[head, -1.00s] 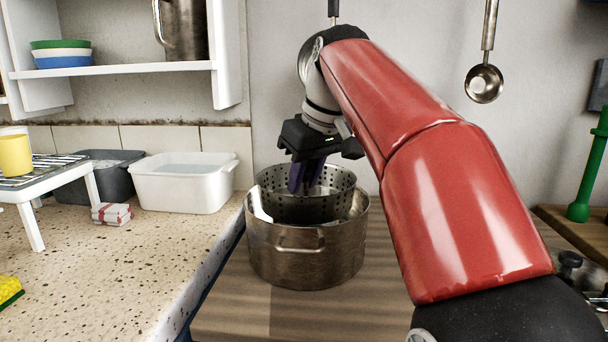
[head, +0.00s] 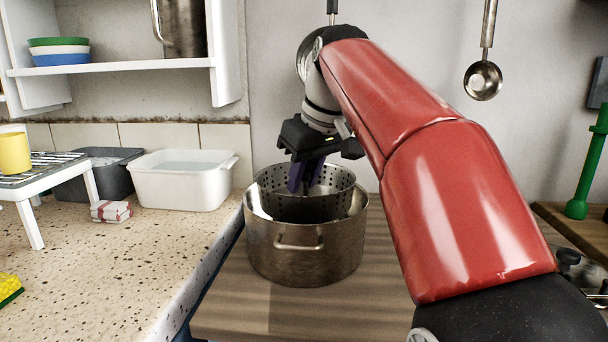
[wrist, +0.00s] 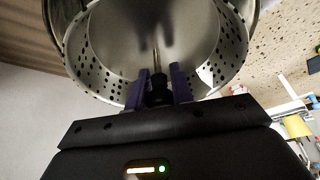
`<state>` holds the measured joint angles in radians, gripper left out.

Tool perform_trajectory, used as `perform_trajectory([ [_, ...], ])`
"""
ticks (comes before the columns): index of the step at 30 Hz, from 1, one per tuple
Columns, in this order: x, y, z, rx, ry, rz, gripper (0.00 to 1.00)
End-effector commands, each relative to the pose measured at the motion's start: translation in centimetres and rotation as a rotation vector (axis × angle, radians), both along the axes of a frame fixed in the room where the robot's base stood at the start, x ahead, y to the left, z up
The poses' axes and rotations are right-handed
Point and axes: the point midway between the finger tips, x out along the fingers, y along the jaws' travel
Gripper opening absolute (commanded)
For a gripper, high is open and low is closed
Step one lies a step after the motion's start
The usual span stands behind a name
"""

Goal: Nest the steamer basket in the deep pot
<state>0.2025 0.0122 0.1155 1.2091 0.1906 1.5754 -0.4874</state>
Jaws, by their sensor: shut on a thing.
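The deep pot (head: 304,258) is a steel pot with side handles, standing upright on the wooden worktop. The steamer basket (head: 305,207) is a perforated steel bowl. Its lower part is inside the pot's mouth and its rim stands above the pot's rim, towards the back. In the wrist view the basket (wrist: 112,62) fills the upper middle, with a thin post rising from its centre. My gripper (head: 307,188) points down into the basket, its purple fingers shut on the post's black knob. The fingers also show in the wrist view (wrist: 158,88). The basket's underside is hidden.
A ladle (head: 483,80) hangs on the wall. A green bottle-like object (head: 592,165) stands at right.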

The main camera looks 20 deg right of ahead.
Motion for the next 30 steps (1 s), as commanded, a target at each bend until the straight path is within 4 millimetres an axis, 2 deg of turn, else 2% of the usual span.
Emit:
perform_trajectory([
  [30,0.0,0.0,-2.7,0.0,0.0,0.0,0.0],
])
